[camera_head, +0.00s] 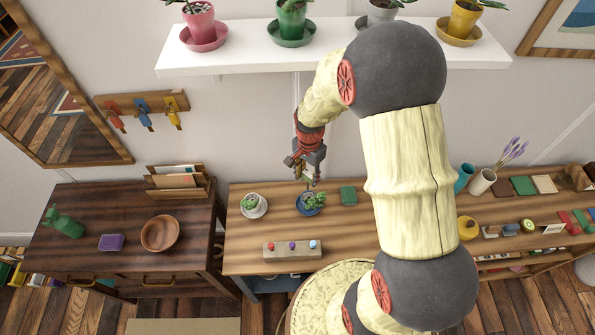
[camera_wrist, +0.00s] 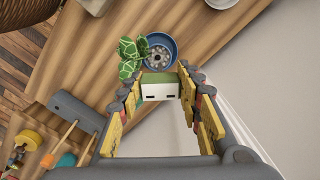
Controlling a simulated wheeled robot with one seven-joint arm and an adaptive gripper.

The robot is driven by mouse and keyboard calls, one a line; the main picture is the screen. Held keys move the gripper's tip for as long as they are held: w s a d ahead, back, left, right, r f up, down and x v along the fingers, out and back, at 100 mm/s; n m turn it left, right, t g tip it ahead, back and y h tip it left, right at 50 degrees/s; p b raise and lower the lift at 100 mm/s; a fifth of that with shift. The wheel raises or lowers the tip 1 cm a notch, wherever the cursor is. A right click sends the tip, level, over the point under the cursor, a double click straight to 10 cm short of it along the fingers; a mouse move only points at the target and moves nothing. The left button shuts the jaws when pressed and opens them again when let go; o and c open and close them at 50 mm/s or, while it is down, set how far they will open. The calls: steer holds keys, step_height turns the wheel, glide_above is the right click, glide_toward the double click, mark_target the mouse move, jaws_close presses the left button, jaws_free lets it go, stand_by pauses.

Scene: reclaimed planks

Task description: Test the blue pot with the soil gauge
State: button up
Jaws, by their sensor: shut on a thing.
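The blue pot (camera_head: 313,208) holds a leafy green plant and stands on the wooden table below my gripper (camera_head: 308,170). In the wrist view the blue pot (camera_wrist: 174,60) shows pebbly soil, with leaves to its left. My gripper (camera_wrist: 162,95) is shut on the soil gauge (camera_wrist: 160,90), a white block with a green top and two dark slots. The gauge's body is between the fingers, near the pot's edge in the wrist view. Its lower end is hidden there, and I cannot tell whether it touches the soil.
A white pot with a plant (camera_head: 253,207) stands left of the blue pot. A block with red, purple and light blue knobs (camera_head: 292,252) lies in front. A white shelf (camera_head: 235,62) with several potted plants hangs above.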

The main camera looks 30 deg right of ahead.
mark_target(309, 181)
steer(key=shift+s+d+f, duration=0.15)
steer(key=shift+d, duration=0.2)
steer(key=shift+f+b, duration=1)
steer(key=shift+f, duration=0.8)
steer(key=shift+f+b, duration=1.5)
steer(key=shift+f, duration=1.15)
stand_by(0.5)
steer(key=o, duration=1.3)
step_height(309, 181, up, 12)
steer(key=shift+f, duration=0.1)
